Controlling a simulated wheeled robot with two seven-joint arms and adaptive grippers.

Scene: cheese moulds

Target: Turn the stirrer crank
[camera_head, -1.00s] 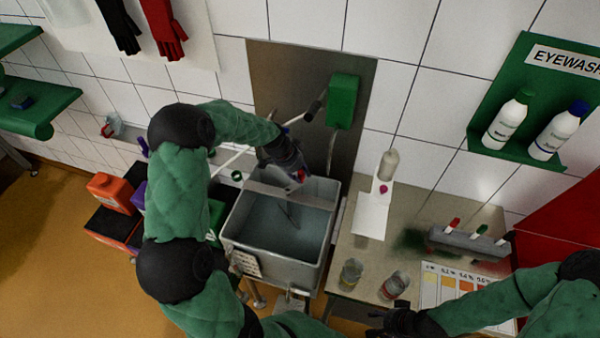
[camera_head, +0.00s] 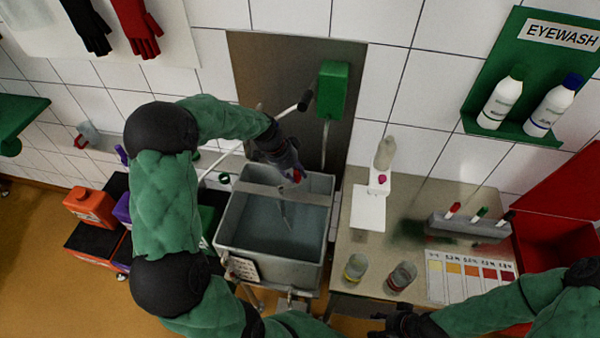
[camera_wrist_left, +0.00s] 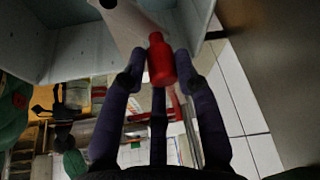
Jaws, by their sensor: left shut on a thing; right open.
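The stirrer stands in a grey tank (camera_head: 322,235) holding dark liquid. A flat grey crossbar (camera_head: 262,190) spans the tank, and a thin paddle (camera_head: 287,216) shows below it in the liquid. My left gripper (camera_head: 295,174) is over the crossbar, shut on the red crank handle, which shows as a small red spot. In the left wrist view the red handle (camera_wrist_left: 160,62) sits between the fingers of my left gripper (camera_wrist_left: 158,75). The crank arm is mostly hidden. My right gripper (camera_head: 400,322) is open and empty at the bench's front edge, partly cut off by the frame.
A bench (camera_head: 350,258) right of the tank holds two beakers (camera_head: 356,267), a white stand (camera_head: 369,207), a pen rack (camera_head: 470,227) and a colour chart (camera_head: 468,277). A green box (camera_head: 332,88) hangs behind the tank. Orange and purple containers (camera_head: 90,207) stand left.

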